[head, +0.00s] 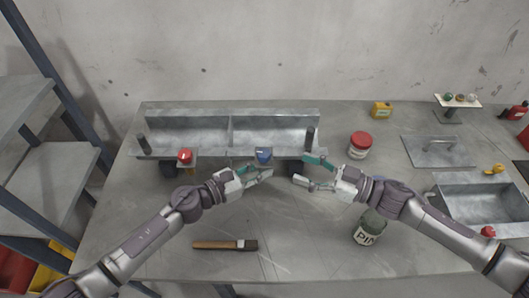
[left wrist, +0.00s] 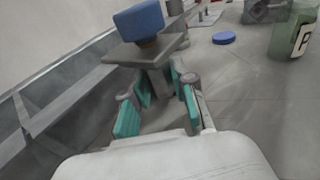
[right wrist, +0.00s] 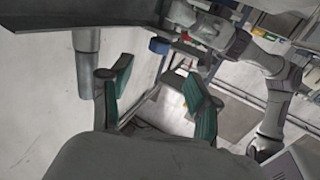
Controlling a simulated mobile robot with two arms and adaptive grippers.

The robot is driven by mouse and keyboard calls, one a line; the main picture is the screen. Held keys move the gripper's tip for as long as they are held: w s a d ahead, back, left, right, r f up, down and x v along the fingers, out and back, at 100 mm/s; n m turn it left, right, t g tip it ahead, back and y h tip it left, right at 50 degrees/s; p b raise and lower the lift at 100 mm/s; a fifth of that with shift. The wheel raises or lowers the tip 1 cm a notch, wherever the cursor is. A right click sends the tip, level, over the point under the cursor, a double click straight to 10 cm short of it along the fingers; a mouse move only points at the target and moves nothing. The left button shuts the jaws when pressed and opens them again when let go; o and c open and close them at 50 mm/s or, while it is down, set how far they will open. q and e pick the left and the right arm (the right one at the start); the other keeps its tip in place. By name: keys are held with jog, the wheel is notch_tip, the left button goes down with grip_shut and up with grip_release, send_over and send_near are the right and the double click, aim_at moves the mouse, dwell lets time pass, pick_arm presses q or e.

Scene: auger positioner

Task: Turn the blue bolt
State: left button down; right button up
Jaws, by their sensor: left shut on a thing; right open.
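The blue bolt (head: 264,154) stands at the front edge of the long grey trough (head: 190,135). In the left wrist view its blue head (left wrist: 140,20) sits above a flat grey plate (left wrist: 147,52). My left gripper (head: 268,172) is just below and in front of it. Its teal fingers (left wrist: 160,92) are shut on a grey post under the plate; the exact contact is partly hidden. My right gripper (head: 306,171) is open and empty, to the right of the bolt. In the right wrist view a small blue piece (right wrist: 160,45), seemingly the bolt, shows between its fingers (right wrist: 163,85).
A red knob (head: 185,155) stands on the trough's left front. A brush (head: 225,244), a red-lidded can (head: 360,145) and a jar (head: 369,229) stand or lie on the table. A metal basin (head: 485,205) is at right. The front middle of the table is clear.

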aim_at(264, 153)
jog(key=x, duration=1.1)
jog(key=shift+w+a, duration=0.15)
jog(key=shift+w, duration=0.05)
grip_shut()
jog(key=shift+r, duration=0.1)
jog(key=shift+t, duration=0.4)
jog(key=m+t+h, duration=0.4)
jog(key=t, duration=0.1)
jog(key=shift+s+a+m, duration=0.15)
jog(key=shift+s+m, duration=0.05)
jog(key=shift+m, duration=0.1)
jog(key=shift+w+r+m+t+h, duration=0.1)
jog(key=shift+r+m+t+h, duration=0.05)
jog(key=shift+m+t+h, duration=1.1)
jog(key=shift+w+r+m+t+h, duration=0.1)
jog(key=shift+m+t+h, duration=0.65)
jog(key=shift+h, duration=0.9)
jog(key=shift+m+h, duration=0.3)
